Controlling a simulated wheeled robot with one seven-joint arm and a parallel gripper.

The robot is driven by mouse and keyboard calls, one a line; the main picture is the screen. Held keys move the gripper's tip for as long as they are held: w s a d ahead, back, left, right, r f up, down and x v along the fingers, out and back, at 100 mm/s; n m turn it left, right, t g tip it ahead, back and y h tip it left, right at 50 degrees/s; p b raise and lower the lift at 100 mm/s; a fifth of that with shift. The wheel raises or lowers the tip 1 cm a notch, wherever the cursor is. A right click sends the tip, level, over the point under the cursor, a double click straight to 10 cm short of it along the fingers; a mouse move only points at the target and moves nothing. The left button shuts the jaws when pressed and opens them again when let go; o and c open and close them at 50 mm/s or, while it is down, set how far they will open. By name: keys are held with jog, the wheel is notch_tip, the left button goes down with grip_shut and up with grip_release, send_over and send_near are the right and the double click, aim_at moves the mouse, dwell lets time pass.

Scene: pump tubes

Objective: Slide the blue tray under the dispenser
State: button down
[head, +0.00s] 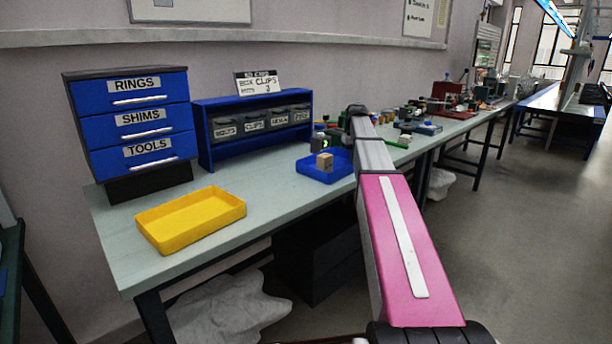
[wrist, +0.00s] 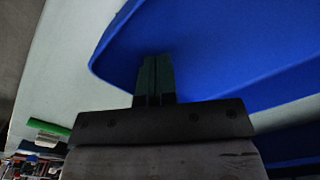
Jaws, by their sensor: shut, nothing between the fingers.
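The blue tray (head: 318,178) lies on the bench top near its front edge, just left of my arm. A small tan block (head: 325,159) shows at the tray. A small grey device with a green light (head: 320,143) stands right behind the tray; it may be the dispenser, but I cannot tell for sure. In the wrist view, my gripper (wrist: 155,62) is shut and empty, its fingers against or just in front of a large blue surface (wrist: 215,45), which looks like the tray. Contact is unclear. My arm hides the fingers in the head view.
A yellow tray (head: 190,238) sits at the front left. A blue drawer cabinet (head: 135,120) and a blue shelf with labelled bins (head: 255,142) stand along the wall. Tools and a green item (head: 395,144) clutter the bench to the right. The bench between the two trays is clear.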

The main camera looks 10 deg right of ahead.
jog(key=shift+w+d, duration=0.75)
jog(key=shift+d, duration=0.25)
jog(key=shift+w+d, duration=0.7)
jog(key=shift+d, duration=0.25)
jog(key=shift+w+d, duration=0.65)
jog(key=shift+d, duration=0.3)
jog(key=shift+w+d, duration=0.7)
jog(key=shift+d, duration=0.25)
jog(key=shift+w+d, duration=0.7)
jog(key=shift+d, duration=0.25)
jog(key=shift+w+d, duration=0.65)
jog(key=shift+d, duration=0.3)
jog(key=shift+w+d, duration=0.7)
jog(key=shift+d, duration=0.25)
jog(key=shift+w, duration=0.1)
jog(key=shift+w+d, duration=0.65)
jog(key=shift+d, duration=0.3)
jog(key=shift+w+d, duration=0.65)
jog(key=shift+d, duration=0.25)
jog(key=shift+w+d, duration=0.65)
jog(key=shift+d, duration=0.3)
